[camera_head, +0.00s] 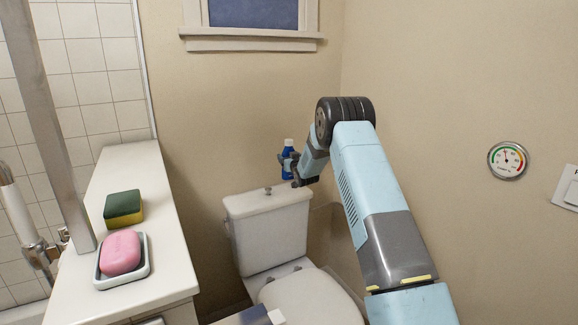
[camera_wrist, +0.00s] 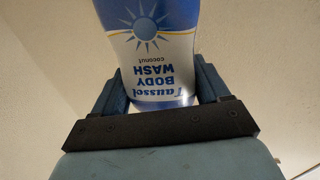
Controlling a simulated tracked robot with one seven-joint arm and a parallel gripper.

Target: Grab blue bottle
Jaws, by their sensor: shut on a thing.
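The blue bottle (camera_head: 287,160) is above the toilet tank in the head view, partly hidden by my gripper (camera_head: 290,164). In the wrist view the bottle (camera_wrist: 150,45) is upside down in the picture, with a blue and white body wash label and a sun mark. The fingers of my gripper (camera_wrist: 162,88) are on both sides of the bottle, shut on it. The far end of the bottle is cut off by the top of the wrist view.
The white toilet tank (camera_head: 268,204) stands below, with the toilet lid (camera_head: 312,298) in front. At the left, a white counter (camera_head: 128,178) bears a green and yellow sponge (camera_head: 123,208) and a pink soap (camera_head: 120,252) in a dish (camera_head: 122,279). A wall gauge (camera_head: 507,160) is at right.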

